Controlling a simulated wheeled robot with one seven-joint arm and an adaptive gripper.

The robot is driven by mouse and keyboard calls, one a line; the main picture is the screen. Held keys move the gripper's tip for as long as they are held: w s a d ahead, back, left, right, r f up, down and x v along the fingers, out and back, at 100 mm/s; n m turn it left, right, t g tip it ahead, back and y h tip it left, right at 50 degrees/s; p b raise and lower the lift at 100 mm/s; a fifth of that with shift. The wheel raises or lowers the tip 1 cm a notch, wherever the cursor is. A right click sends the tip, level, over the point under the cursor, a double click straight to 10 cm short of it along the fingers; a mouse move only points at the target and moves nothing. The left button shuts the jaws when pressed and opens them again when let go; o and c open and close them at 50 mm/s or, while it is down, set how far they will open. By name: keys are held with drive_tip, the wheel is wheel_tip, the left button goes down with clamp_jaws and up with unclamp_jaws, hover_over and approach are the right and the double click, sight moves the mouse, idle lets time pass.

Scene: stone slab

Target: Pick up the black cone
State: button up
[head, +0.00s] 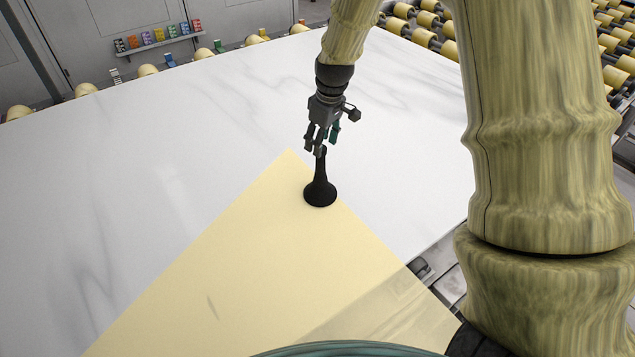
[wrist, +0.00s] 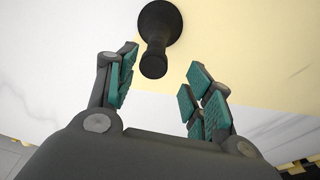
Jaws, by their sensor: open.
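The black cone (head: 320,192) stands upright on its flared base at the corner of a pale yellow sheet on the slab. My gripper (head: 322,146) is above it in the head view, with its fingertips close to the cone's narrow top. In the wrist view the cone (wrist: 157,40) is at the top centre, beyond the fingertips, its narrow end towards me. My gripper (wrist: 155,88) is open there, with teal pads on both sides and nothing between them. I cannot tell whether a finger touches the cone.
The white marbled slab (head: 180,130) is mostly clear around the yellow sheet (head: 250,270). Yellow rollers (head: 420,35) line the slab's far right. A small shelf (head: 160,42) with several coloured items is on the back wall.

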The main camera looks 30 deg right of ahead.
sight(319, 163)
drive_tip(key=f, duration=0.3)
drive_tip(key=shift+w+d+f+p, duration=0.2)
drive_tip(key=shift+w+d+p, duration=0.05)
drive_tip(key=shift+p, duration=0.15)
drive_tip(key=shift+a+f, duration=0.15)
drive_tip(key=shift+f, duration=0.4)
drive_tip(key=shift+w+f+p, duration=0.2)
drive_tip(key=shift+f+p, duration=0.35)
drive_tip(key=shift+f, duration=0.1)
drive_tip(key=shift+w+f+p, duration=0.15)
drive_tip(key=shift+f+p, duration=0.4)
drive_tip(key=shift+f, duration=0.05)
drive_tip(key=shift+w+f+p, duration=0.2)
drive_tip(key=shift+f+p, duration=0.25)
drive_tip(key=shift+f, duration=0.9)
clamp_jaws()
